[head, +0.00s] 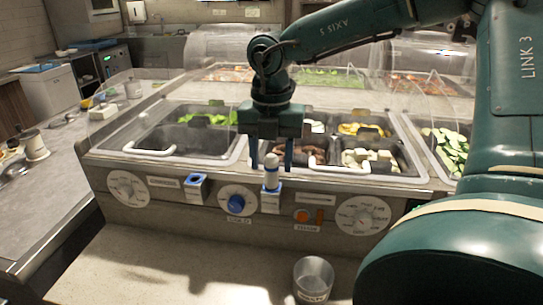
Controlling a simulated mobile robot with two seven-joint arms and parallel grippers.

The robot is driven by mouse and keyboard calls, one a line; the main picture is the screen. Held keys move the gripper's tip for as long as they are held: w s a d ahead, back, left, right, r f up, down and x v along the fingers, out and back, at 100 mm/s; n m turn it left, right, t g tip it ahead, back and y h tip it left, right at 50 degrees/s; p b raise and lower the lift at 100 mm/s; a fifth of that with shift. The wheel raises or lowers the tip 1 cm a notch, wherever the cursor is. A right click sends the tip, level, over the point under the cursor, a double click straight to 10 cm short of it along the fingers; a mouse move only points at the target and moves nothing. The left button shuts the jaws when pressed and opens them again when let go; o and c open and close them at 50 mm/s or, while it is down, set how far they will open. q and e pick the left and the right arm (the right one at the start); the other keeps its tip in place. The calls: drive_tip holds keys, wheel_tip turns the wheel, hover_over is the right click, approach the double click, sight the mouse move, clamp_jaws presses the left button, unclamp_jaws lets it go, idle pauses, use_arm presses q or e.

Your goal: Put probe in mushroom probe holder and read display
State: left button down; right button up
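A white probe (271,178) with a blue band stands upright in a blue-and-white holder (270,201) on the front panel of the food counter. My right gripper (271,163) points down just above it. Its two fingers are apart, one to each side of the probe's top, and I see no contact. A second blue-and-white holder (195,187) further left looks empty. The small labels on the panel are too small to read, so I cannot tell which holder is the mushroom one. I cannot make out a display reading. My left gripper is not in view.
Food wells (190,140) with clear covers lie behind. A clear cup (313,279) stands in front. The lower left foreground is clear.

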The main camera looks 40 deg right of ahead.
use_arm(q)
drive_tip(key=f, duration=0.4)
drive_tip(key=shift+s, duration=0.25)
use_arm(e)
drive_tip(key=shift+f, duration=0.25)
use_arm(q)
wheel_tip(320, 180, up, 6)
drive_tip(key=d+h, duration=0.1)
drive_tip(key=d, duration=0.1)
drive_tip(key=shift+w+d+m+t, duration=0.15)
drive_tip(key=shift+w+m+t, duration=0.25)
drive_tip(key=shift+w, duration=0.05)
use_arm(e)
wheel_tip(320, 180, up, 14)
drive_tip(key=shift+f, duration=0.15)
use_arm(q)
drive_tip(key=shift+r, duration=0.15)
